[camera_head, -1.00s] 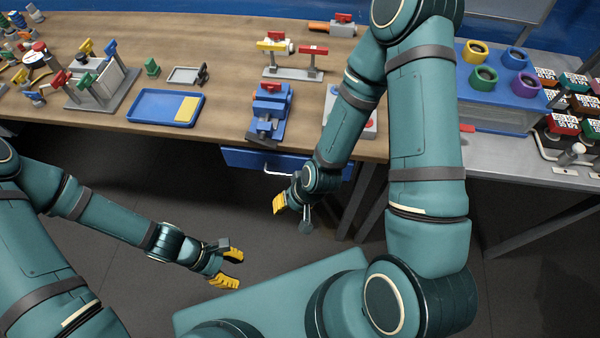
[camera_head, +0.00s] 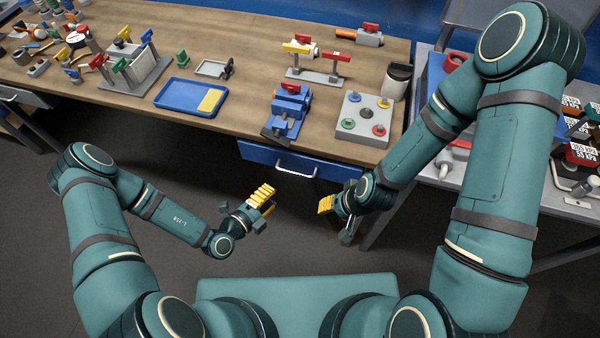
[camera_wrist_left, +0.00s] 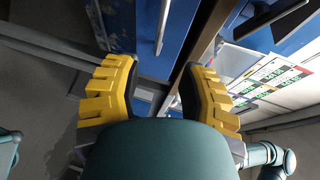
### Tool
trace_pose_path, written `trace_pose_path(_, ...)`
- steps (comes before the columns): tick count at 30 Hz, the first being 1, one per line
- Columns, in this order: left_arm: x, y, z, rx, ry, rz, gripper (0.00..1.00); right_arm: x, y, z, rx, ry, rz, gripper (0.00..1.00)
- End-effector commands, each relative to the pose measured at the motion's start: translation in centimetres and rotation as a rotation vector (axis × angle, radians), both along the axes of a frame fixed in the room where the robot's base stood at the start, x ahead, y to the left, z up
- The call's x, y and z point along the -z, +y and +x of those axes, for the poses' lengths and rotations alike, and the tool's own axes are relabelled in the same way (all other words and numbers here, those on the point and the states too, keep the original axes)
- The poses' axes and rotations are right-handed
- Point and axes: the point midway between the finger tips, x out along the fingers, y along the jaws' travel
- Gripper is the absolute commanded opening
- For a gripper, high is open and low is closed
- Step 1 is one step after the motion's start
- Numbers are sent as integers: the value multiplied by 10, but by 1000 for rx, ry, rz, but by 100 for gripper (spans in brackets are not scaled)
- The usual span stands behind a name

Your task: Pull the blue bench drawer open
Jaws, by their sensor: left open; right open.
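The blue bench drawer (camera_head: 268,155) sits under the front edge of the wooden bench and looks shut. Its pale bar handle (camera_head: 295,172) runs across its front. My left gripper (camera_head: 263,201) is open and empty in front of the drawer, a little below and left of the handle, apart from it. My right gripper (camera_head: 337,220) is open and empty, below and right of the drawer front.
On the bench (camera_head: 225,125) stand a blue clamp-like device (camera_head: 288,110), a blue tray (camera_head: 180,97) and a grey box with coloured knobs (camera_head: 362,118). A bench leg (camera_head: 385,215) stands behind my right arm. The floor before the drawer is clear apart from my arms.

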Motion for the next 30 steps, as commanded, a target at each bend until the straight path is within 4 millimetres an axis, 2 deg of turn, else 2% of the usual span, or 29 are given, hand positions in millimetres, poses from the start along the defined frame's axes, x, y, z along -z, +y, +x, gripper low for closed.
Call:
trace_pose_path(12,15,-53,58,7,-4,2,41,6,0,0,0,0,-1,39)
trace_pose_path(18,21,-72,80,6,-1,3,41,9,0,0,0,0,-2,39)
trace_pose_path(24,23,-81,91,6,-1,2,41,10,0,0,0,0,-2,39)
trace_pose_path(30,23,-82,93,4,1,2,41,10,0,0,0,0,-2,39)
